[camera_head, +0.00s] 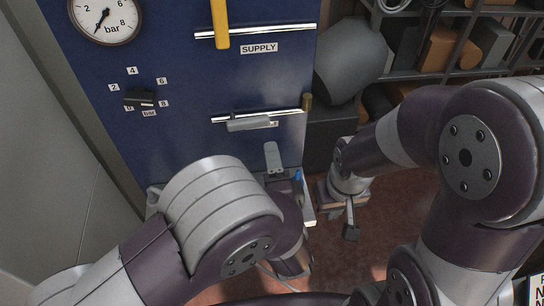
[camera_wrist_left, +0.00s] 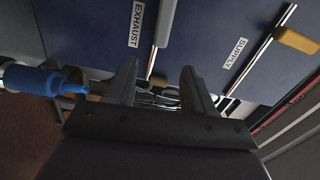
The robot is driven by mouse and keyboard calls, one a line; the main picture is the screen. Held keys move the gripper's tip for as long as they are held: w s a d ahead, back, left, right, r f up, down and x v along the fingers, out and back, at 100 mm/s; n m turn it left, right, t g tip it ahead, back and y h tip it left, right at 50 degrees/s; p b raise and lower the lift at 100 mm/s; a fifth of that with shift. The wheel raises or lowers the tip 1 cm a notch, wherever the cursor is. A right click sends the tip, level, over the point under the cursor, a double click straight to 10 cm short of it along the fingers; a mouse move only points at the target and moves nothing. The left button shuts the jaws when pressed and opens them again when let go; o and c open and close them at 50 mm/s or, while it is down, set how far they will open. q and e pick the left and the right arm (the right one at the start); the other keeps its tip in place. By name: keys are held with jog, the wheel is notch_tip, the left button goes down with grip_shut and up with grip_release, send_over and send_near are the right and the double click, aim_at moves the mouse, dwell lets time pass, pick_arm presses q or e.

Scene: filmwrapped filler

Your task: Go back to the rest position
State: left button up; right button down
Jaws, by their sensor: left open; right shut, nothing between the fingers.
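My left gripper (camera_head: 274,160) is in front of the lower part of a blue panel (camera_head: 180,120), partly hidden by my left arm. In the left wrist view its two fingers stand apart with nothing held between them (camera_wrist_left: 158,85). My right gripper (camera_head: 350,228) hangs low to the right of the panel, pointing down over the reddish floor. It is shut and empty.
The panel carries a gauge (camera_head: 105,16), a dark knob (camera_head: 138,98), a yellow lever (camera_head: 220,24) and a grey lever (camera_head: 249,124). A blue nozzled object (camera_wrist_left: 42,80) is beside my left gripper. Shelves (camera_head: 455,45) and a grey rounded object (camera_head: 348,62) stand at right.

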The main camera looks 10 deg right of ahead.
pick_arm(q)
jog(key=s+d+f+n+g+h, duration=0.1)
jog(key=s+f+n+g+h, duration=0.1)
jog(key=s+f+n+g, duration=0.3)
jog(key=s+f+n+g+h, duration=0.2)
jog(key=f+g, duration=0.5)
jog(key=s+a+r+n+g+y, duration=0.1)
jog(key=a+n, duration=0.2)
jog(key=a, duration=0.5)
jog(key=a+r+n+g+y, duration=0.1)
jog(key=a+r+n+g, duration=0.1)
jog(key=a, duration=0.7)
jog(key=s+a+r+n+g+y+b, duration=0.1)
jog(key=a+r+n+y, duration=0.1)
jog(key=a+n, duration=0.3)
jog(key=a, duration=0.4)
jog(key=shift+s+a+r+g, duration=0.2)
jog(key=shift+s+a+g, duration=0.05)
jog(key=shift+s+g, duration=0.05)
jog(key=shift+a, duration=0.15)
